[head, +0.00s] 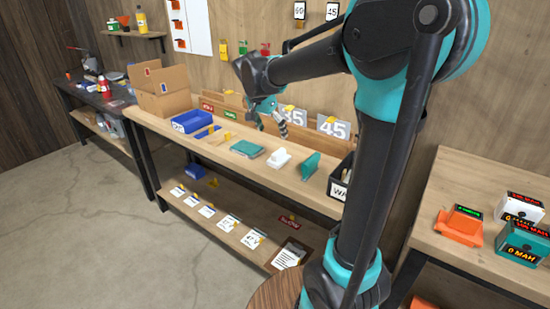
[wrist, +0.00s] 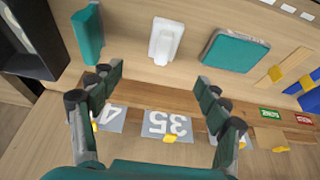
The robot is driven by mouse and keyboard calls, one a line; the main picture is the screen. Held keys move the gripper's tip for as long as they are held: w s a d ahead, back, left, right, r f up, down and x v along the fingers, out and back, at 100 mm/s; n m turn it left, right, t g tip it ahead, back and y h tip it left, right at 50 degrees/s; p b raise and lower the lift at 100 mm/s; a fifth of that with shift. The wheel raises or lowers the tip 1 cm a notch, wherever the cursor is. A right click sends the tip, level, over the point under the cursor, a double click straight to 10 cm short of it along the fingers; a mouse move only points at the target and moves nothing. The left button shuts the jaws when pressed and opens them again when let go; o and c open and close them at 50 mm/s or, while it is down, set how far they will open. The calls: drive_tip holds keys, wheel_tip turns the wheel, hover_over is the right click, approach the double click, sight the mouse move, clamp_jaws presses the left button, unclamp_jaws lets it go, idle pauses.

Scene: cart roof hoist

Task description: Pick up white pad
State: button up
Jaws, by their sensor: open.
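The white pad (head: 279,158) lies on the wooden bench top, between a flat teal pad (head: 247,148) and a teal piece standing on edge (head: 311,166). In the wrist view the white pad (wrist: 165,42) is at the top centre, with a raised strip along its middle. My gripper (head: 274,122) is above the bench near the back board, apart from the pad. In the wrist view my gripper's fingers (wrist: 159,80) are spread wide with nothing between them, and the pad lies just beyond their tips.
A black bin (head: 341,183) stands right of the teal piece. A blue tray (head: 192,122) and cardboard box (head: 162,90) are farther left. Number plates with yellow tags, including the 45 plate (head: 333,127), line the back board. Another bench (head: 452,203) stands at right.

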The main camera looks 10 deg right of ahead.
sight(278, 152)
drive_tip(key=x, duration=0.9)
drive_tip(key=shift+w+a+x, duration=0.1)
drive_tip(key=shift+w+x, duration=0.05)
drive_tip(key=shift+x, duration=1.2)
drive_tip(key=shift+w+a+x, duration=0.1)
drive_tip(key=shift+a+x, duration=0.05)
drive_tip(key=shift+x, duration=1.15)
drive_tip(key=c, duration=1.2)
